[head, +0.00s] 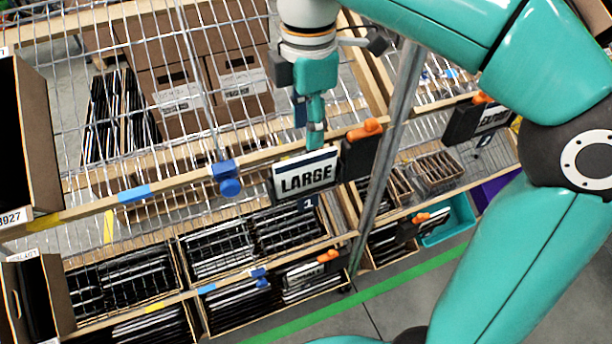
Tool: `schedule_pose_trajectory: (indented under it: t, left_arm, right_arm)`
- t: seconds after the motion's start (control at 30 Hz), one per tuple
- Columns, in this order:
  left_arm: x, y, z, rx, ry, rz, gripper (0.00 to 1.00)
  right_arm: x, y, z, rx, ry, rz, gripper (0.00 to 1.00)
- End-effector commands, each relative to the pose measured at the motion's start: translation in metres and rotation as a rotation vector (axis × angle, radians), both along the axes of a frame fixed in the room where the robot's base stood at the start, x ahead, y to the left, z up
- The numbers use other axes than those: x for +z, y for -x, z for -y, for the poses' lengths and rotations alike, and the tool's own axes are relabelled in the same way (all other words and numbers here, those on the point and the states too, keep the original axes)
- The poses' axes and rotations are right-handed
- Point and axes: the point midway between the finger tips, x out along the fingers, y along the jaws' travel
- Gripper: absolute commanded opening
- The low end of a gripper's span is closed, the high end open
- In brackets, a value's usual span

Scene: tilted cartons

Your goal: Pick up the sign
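A sign (305,177) with a white face, a dark frame and the word LARGE stands at the wooden shelf rail near the middle of the head view. My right gripper (314,140) comes down from above, with its teal finger reaching the sign's top edge. I see the fingers nearly edge-on, so I cannot tell whether they are apart, or whether they touch or hold the sign. My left gripper is not in view.
A dark panel (359,158) with an orange clip (365,130) stands right beside the sign. A blue clamp (228,178) sits on the rail to the left. A grey post (388,150) rises close on the right. Cartons (172,92) stand behind wire mesh.

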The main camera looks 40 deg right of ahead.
Motion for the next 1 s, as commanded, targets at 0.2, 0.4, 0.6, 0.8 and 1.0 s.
schedule_pose_trajectory:
  t: [0.2,0.4,0.6,0.8,1.0]
  left_arm:
    - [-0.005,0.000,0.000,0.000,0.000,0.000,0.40]
    - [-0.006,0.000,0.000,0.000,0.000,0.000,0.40]
    - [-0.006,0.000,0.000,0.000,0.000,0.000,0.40]
    - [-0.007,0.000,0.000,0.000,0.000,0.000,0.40]
    - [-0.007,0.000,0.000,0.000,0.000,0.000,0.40]
  right_arm:
    - [-0.028,0.000,0.000,0.000,0.000,0.000,0.40]
    - [-0.039,-0.001,-0.001,0.000,0.000,-0.001,0.40]
    - [-0.068,-0.002,-0.002,0.000,0.000,-0.003,0.40]
    - [-0.082,-0.002,-0.002,0.000,0.000,0.000,0.40]
    - [-0.082,-0.003,-0.002,0.000,-0.001,0.001,0.38]
